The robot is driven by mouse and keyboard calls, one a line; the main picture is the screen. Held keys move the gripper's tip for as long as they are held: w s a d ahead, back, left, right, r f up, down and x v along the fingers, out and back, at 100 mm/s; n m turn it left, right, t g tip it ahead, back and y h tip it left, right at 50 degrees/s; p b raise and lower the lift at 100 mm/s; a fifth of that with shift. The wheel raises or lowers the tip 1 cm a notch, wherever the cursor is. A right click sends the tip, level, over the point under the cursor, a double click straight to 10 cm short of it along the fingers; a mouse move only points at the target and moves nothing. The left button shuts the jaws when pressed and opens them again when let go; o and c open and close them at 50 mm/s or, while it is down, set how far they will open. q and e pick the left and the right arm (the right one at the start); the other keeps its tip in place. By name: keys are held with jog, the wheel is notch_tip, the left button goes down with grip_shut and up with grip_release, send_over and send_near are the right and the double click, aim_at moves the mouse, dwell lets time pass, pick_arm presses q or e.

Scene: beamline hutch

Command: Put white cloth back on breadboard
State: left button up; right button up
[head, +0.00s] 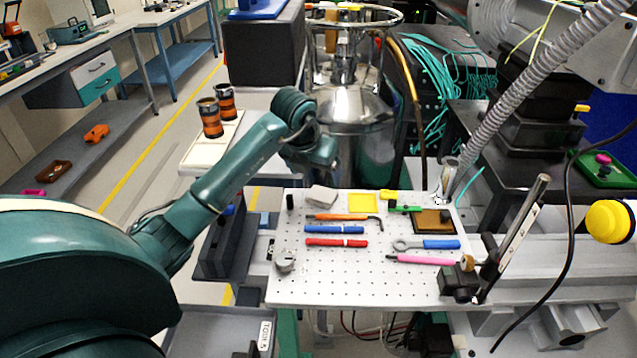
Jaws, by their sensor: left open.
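The breadboard (350,285) is a pale perforated plate in the middle of the head view. A small whitish folded piece (321,196), which looks like the white cloth, lies at its back left, beside a small black cylinder (290,202). My left gripper (324,178) hangs just above and behind this piece, pointing down. It is open, and I see nothing between its fingers, though the fingertips are small and dark here. It appears apart from the cloth. My right gripper is out of view.
Several tools, including an orange hex key (340,217), a blue-handled wrench (440,244) and a pink screwdriver (420,260), lie on the board. A steel dewar (358,110) stands behind. Orange-black cups (210,118) stand on a tray at left. A flexible hose (530,85) hangs at right.

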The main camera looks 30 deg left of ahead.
pick_arm(q)
jog(key=v, duration=0.3)
jog(key=shift+s+r, duration=0.1)
jog(key=shift+r, duration=0.2)
dwell(0.3)
